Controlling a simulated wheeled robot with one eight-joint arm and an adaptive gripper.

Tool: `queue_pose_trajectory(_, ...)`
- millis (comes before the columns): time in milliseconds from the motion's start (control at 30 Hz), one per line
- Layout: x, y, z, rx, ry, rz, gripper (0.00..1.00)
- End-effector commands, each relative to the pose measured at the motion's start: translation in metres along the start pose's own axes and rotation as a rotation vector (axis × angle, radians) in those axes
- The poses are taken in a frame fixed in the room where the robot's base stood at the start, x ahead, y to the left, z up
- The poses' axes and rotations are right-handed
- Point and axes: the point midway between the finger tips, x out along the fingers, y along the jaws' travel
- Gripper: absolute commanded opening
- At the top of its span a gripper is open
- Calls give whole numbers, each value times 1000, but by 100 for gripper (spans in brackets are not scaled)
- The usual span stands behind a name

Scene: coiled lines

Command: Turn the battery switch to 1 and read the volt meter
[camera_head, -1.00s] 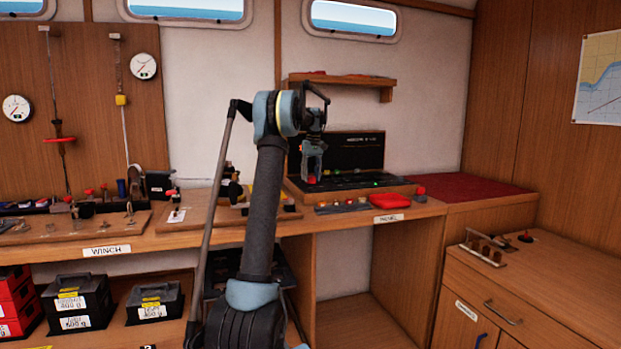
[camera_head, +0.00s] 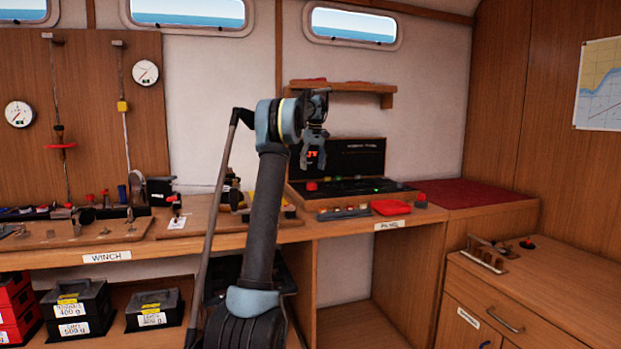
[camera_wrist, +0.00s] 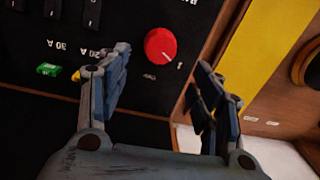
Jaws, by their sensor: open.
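The battery switch is a red round knob (camera_wrist: 161,46) on a black panel in the wrist view. Its white pointer line is turned to the lower right, towards a printed 1. In the head view the red knob (camera_head: 312,186) is at the left of the panel (camera_head: 360,158). My gripper (camera_head: 313,158) is above it, apart from it. In the wrist view my gripper (camera_wrist: 160,70) is open and empty, its fingers either side of the knob in the picture. I cannot tell which instrument is the volt meter, and no reading is legible.
Two round white dials, one lower (camera_head: 18,114) and one higher (camera_head: 145,73), hang on the left wooden board. A shelf (camera_head: 340,87) is above the panel. A red pouch (camera_head: 391,208) lies in front of it. A yellow strip (camera_wrist: 262,50) is beside the panel.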

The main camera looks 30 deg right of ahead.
Motion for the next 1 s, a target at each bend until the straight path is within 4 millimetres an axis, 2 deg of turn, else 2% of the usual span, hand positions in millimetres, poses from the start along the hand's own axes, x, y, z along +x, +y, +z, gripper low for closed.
queue_pose_trajectory(100, -19, 0, 0, 0, 0, 0, 60)
queue_pose_trajectory(333, -39, 0, 0, 0, 0, 0, 60)
queue_pose_trajectory(1000, -44, 0, 0, 0, -1, 0, 60)
